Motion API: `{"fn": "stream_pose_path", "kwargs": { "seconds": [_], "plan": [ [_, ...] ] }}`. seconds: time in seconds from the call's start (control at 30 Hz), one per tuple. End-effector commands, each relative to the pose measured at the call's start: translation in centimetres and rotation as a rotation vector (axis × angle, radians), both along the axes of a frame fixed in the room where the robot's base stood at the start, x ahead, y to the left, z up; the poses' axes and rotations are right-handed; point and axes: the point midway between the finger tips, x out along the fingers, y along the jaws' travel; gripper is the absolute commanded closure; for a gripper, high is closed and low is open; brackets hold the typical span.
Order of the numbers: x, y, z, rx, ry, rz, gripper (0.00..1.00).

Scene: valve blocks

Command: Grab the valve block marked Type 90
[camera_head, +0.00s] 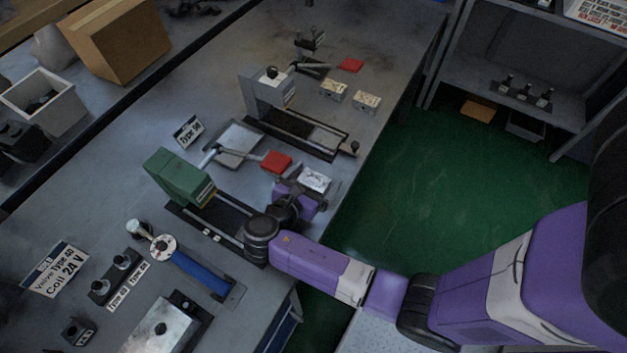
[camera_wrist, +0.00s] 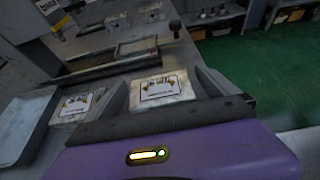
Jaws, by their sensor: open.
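A pale metal valve block (camera_head: 314,179) with a printed label lies on the bench near its right edge. In the wrist view this block (camera_wrist: 161,90) sits between my two fingers; its label is too blurred to read. My gripper (camera_head: 299,194) is open around it, low over the bench. A second labelled block (camera_wrist: 77,105) lies just left of my left finger in the wrist view. Two similar blocks, one on the left (camera_head: 334,90) and one on the right (camera_head: 366,102), lie farther along the bench. A sign (camera_head: 188,132) that seems to read Type 90 stands by a grey tray (camera_head: 235,139).
A green-topped fixture (camera_head: 178,173) and a grey fixture (camera_head: 265,90) on rails stand near my gripper. Shelves (camera_head: 520,60) stand across the green floor. The bench edge is close on the right.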

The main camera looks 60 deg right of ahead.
Motion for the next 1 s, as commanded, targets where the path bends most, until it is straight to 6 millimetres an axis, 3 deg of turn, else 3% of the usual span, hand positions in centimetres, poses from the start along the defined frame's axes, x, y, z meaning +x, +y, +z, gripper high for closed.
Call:
{"fn": "stream_pose_path", "kwargs": {
  "seconds": [0.13,0.4,0.83,1.0],
  "plan": [
    [0.04,-1.26,-0.57,0.000,0.000,-0.001,0.02],
    [0.10,-1.40,-0.68,0.000,-0.001,0.001,0.04],
    [0.09,-1.38,-0.67,0.001,-0.001,0.001,0.88],
    [0.13,-1.39,-0.59,-0.001,-0.003,0.001,0.91]
  ]
}}
